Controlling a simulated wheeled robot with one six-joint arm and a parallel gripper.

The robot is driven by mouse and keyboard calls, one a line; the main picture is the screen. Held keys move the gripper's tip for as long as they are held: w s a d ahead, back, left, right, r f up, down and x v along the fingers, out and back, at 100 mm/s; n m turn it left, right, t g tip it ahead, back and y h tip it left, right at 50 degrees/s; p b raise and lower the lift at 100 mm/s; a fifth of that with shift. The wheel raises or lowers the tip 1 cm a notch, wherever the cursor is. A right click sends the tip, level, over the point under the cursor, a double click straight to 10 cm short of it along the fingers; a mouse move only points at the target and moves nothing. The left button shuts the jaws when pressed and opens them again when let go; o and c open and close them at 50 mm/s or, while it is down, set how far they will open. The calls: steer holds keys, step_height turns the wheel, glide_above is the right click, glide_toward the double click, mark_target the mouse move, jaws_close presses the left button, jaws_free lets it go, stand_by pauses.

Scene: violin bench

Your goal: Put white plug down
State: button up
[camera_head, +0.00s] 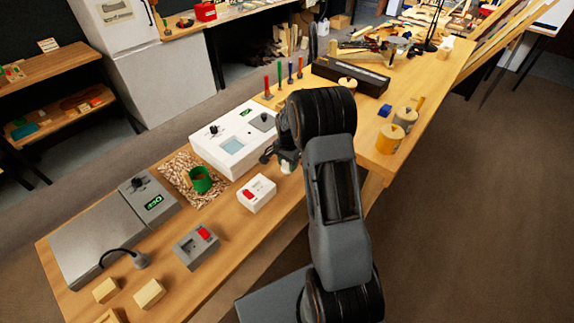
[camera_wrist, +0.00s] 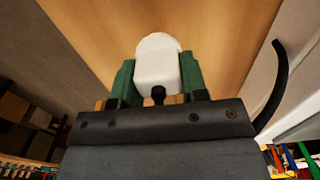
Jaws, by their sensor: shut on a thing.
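The white plug (camera_wrist: 158,62) is held between the green-padded fingers of my gripper (camera_wrist: 157,78) in the wrist view. It has a rounded end, and a dark stub shows at its near side. Bare wood shows beyond it. In the head view my gripper (camera_head: 283,157) is over the bench, just right of the white device with a grey screen (camera_head: 211,139). A small pale bit of the plug (camera_head: 287,168) shows under it. I cannot tell whether the plug touches the bench top.
A white box with a red switch (camera_head: 257,193) stands close to the left of my gripper. A grey box with a red switch (camera_head: 196,246) is nearer the front. A green cup (camera_head: 201,181) sits among wood shavings. A black cable (camera_wrist: 275,95) curves at right.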

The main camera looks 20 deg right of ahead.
steer(key=shift+f, duration=0.5)
steer(key=shift+f, duration=0.1)
steer(key=o, duration=1)
steer(key=shift+c, duration=0.2)
step_height(320, 180, up, 12)
steer(key=shift+f+b, duration=0.15)
steer(key=shift+b, duration=0.15)
steer(key=s+a+r+n+t, duration=0.1)
steer(key=s+a+r+n, duration=0.2)
steer(key=s, duration=0.4)
steer(key=s+a+r+n+t, duration=0.1)
steer(key=s+a+r+n, duration=0.2)
steer(key=s+a+n, duration=0.2)
steer(key=s+a+r+n+t, duration=0.1)
steer(key=s+a+r+n, duration=0.2)
steer(key=s, duration=0.7)
steer(key=shift+s+a+n+t, duration=0.2)
steer(key=shift+a+n+t, duration=0.2)
steer(key=shift+n, duration=0.7)
